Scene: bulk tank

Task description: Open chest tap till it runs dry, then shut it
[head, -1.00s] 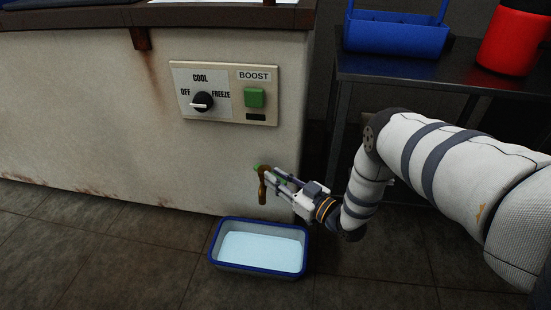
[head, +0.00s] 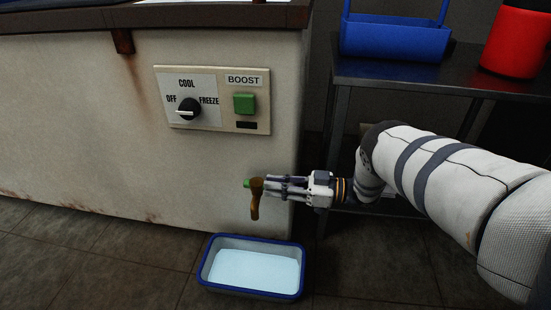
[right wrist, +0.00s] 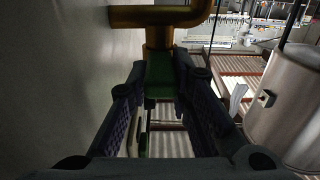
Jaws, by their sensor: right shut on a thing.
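The brass-brown tap (head: 255,205) sticks out low on the chest's pale front, its spout pointing down. Its green handle (head: 247,184) shows beside the tap's top. My right gripper (head: 271,186) reaches in from the right, nearly level, with its fingers at the tap. In the right wrist view the green handle (right wrist: 159,76) lies between the fingers, below the brass pipe (right wrist: 158,17); the gripper is shut on it. A blue-rimmed tray (head: 252,293) stands on the floor below, holding pale blue liquid. I can make out no stream from the spout. My left gripper is out of view.
Above the tap is a panel (head: 212,99) with a COOL/FREEZE dial (head: 188,108) and a green BOOST button (head: 244,103). A dark metal table (head: 400,76) at right bears a blue caddy (head: 392,38) and a red container (head: 513,43). Floor around the tray is clear.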

